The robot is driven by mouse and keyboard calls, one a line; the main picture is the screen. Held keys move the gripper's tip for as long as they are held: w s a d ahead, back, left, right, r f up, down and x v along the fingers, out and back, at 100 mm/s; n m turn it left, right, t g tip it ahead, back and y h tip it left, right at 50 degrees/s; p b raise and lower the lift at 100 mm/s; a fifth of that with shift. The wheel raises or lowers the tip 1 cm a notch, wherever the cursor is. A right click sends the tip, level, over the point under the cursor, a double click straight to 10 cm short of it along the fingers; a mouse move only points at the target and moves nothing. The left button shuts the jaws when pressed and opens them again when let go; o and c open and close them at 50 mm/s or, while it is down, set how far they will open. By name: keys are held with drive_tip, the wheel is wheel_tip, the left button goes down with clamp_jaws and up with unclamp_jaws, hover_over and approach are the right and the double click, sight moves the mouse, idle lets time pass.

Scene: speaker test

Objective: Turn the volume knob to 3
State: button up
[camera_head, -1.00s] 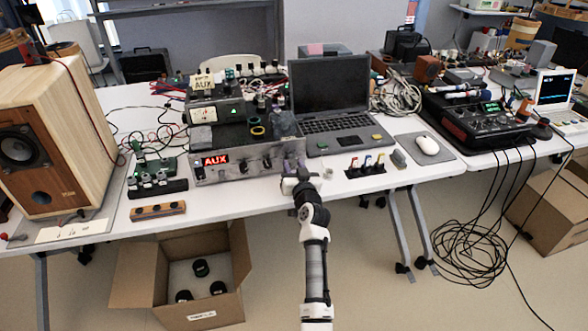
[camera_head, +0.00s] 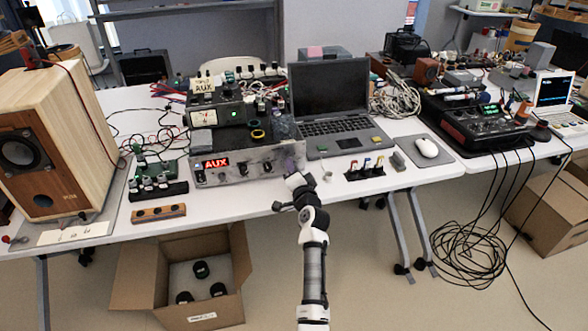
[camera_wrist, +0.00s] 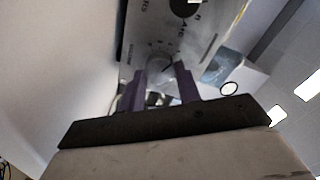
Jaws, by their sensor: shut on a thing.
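The silver amplifier (camera_head: 232,176) with a red AUX display stands at the table's front edge, left of the laptop. Its right front end is partly hidden by my gripper (camera_head: 291,164). In the wrist view, my gripper (camera_wrist: 160,78) has its two purple fingers on either side of a pale round knob (camera_wrist: 158,66) on the front panel (camera_wrist: 150,35). The fingers are shut on this knob. Small scale marks and lettering, seemingly VOLUME, show by it. I cannot read the exact setting. A larger black knob (camera_wrist: 184,5) is farther along the panel.
An open laptop (camera_head: 332,98) stands right of the amplifier. A small strip with coloured levers (camera_head: 366,168) lies in front of it. A tall wooden speaker (camera_head: 62,130) is at the left. An open cardboard box (camera_head: 195,250) is on the floor.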

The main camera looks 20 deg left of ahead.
drive_tip(key=shift+m, duration=0.7)
drive_tip(key=o, duration=1)
drive_tip(key=shift+c, duration=0.2)
drive_tip(key=b+v, duration=0.2)
drive_tip(key=v, duration=1.2)
